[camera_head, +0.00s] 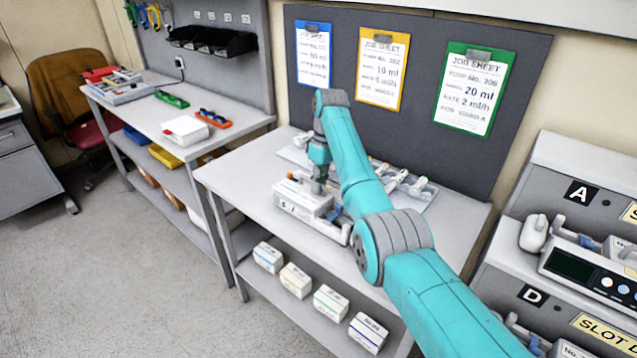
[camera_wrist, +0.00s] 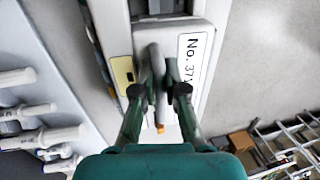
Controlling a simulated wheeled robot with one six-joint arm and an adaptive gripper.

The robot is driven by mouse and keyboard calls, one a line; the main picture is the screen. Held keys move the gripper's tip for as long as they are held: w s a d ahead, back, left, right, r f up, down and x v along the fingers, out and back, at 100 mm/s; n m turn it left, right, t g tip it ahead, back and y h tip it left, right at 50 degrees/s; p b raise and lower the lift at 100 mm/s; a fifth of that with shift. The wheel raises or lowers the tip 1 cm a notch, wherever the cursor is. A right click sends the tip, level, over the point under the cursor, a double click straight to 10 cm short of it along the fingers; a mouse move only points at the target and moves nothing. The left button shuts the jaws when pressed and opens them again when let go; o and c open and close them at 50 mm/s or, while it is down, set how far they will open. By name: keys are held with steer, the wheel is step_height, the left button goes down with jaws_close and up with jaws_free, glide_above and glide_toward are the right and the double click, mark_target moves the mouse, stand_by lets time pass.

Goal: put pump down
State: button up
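The white infusion pump (camera_head: 300,198) is at the front part of the grey table (camera_head: 240,172), close to its front edge. I cannot tell whether it touches the tabletop. My gripper (camera_head: 319,190) comes down onto its top from above. In the wrist view the pump (camera_wrist: 197,28) shows a "No. 37" label, partly hidden, and a yellow sticker. My gripper's fingers (camera_wrist: 158,88) are close together there, on both sides of a grey handle on the pump, and look shut on it.
A tray of syringes (camera_head: 405,180) lies behind the pump; syringes (camera_wrist: 35,110) also show at left in the wrist view. Several small boxes (camera_head: 331,300) stand on the lower shelf. The pump rack with slots (camera_head: 570,240) is at right. Job sheets (camera_head: 383,68) hang behind.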

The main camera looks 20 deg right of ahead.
steer(key=o, duration=0.5)
steer(key=shift+c, duration=0.2)
steer(key=shift+r, duration=0.1)
step_height(320, 180, up, 12)
steer(key=w+d, duration=0.1)
steer(key=d, duration=0.1)
steer(key=shift+w, duration=0.15)
steer(key=shift+a, duration=0.1)
